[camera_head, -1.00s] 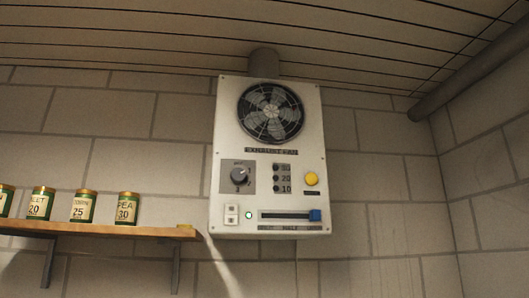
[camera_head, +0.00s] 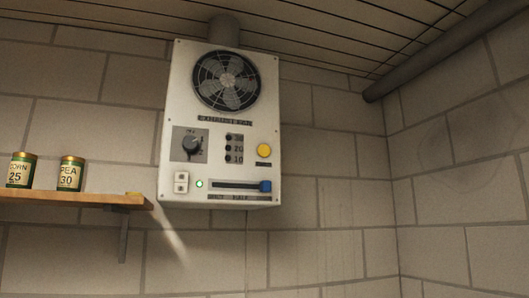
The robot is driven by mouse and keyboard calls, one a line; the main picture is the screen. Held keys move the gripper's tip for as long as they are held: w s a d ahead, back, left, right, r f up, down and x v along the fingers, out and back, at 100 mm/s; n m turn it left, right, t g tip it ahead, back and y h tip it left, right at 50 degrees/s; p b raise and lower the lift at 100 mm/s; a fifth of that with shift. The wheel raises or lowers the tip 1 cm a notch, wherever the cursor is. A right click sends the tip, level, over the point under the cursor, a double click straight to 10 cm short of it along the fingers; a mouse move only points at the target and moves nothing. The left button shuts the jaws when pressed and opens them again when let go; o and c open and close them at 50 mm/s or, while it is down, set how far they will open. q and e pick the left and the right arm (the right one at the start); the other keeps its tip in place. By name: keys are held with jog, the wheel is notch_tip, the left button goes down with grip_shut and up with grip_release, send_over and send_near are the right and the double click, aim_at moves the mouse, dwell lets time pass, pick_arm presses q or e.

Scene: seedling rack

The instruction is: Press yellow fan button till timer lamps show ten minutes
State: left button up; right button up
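The white exhaust fan box (camera_head: 215,170) hangs on the block wall, left of the picture's middle. Its yellow button (camera_head: 264,150) is a round knob on the right side of the panel. The timer lamps (camera_head: 229,148) stand in a column left of the button, beside the labels 20 and 10 and a top label I cannot read clearly. All the lamps look dark. A small green light (camera_head: 199,184) glows lower left. Neither of my grippers is in view.
A grey dial (camera_head: 192,144), a white rocker switch (camera_head: 181,182) and a slider with a blue knob (camera_head: 265,186) share the panel. A wooden shelf (camera_head: 75,199) with seed tins (camera_head: 71,172) is at left. The wall to the right is clear.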

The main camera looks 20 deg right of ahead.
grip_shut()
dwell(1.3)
